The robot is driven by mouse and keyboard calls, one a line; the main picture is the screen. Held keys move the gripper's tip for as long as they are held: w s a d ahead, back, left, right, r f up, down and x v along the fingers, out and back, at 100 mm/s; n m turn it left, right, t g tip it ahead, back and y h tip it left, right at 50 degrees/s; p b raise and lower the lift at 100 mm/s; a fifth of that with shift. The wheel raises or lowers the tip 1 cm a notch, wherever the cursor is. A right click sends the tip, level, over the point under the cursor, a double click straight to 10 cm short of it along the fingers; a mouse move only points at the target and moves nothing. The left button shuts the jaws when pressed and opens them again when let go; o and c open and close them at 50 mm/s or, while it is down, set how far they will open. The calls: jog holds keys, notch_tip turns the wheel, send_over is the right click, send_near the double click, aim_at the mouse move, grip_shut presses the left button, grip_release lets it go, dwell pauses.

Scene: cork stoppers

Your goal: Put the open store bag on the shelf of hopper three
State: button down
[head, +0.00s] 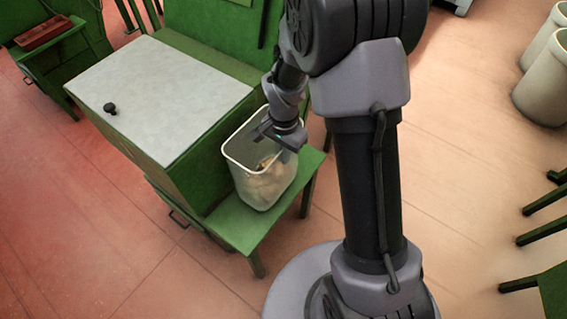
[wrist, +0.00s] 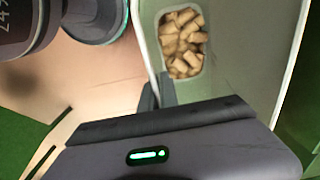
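No soft bag shows; the open container is a translucent, white-rimmed tub (head: 241,166) with tan cork stoppers (head: 266,181) at its bottom. It stands upright on a green side shelf (head: 240,224) against a green hopper with a pale grey lid (head: 160,97). I see no number on the hopper. My gripper (head: 283,140) is at the tub's upper right side and partly hides the rim. In the wrist view my gripper (wrist: 157,91) has its two dark fingers close together on the tub's rim (wrist: 148,55). Corks (wrist: 183,42) show inside the tub.
A black knob (head: 110,108) sits on the hopper lid. Another green stand with a red tray (head: 43,33) is at the upper left. Pale bins (head: 545,88) stand at the upper right, and green legs (head: 543,200) are at the right edge. The floor between is clear.

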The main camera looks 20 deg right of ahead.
notch_tip(320, 180, down, 3)
jog(key=shift+f+b, duration=0.2)
jog(key=shift+b, duration=0.45)
jog(key=c, duration=2)
grip_release()
jog(key=shift+f, duration=0.25)
jog(key=o, duration=0.4)
notch_tip(320, 180, up, 13)
jog(key=p, duration=0.4)
jog(key=shift+s+p, duration=0.1)
jog(key=shift+p, duration=0.3)
jog(key=s+a+r+n+t, duration=0.1)
jog(key=s+r+n+t, duration=0.1)
jog(key=s+r, duration=0.4)
jog(key=s+a+r+n+t+y, duration=0.1)
jog(key=s+a+r+n+t, duration=0.1)
jog(key=s+r, duration=0.4)
jog(key=s+a+r+n+t+y, duration=0.1)
jog(key=s+a+r+n, duration=0.1)
jog(key=s+r, duration=0.4)
jog(key=shift+r+t, duration=0.4)
jog(key=shift+r, duration=0.2)
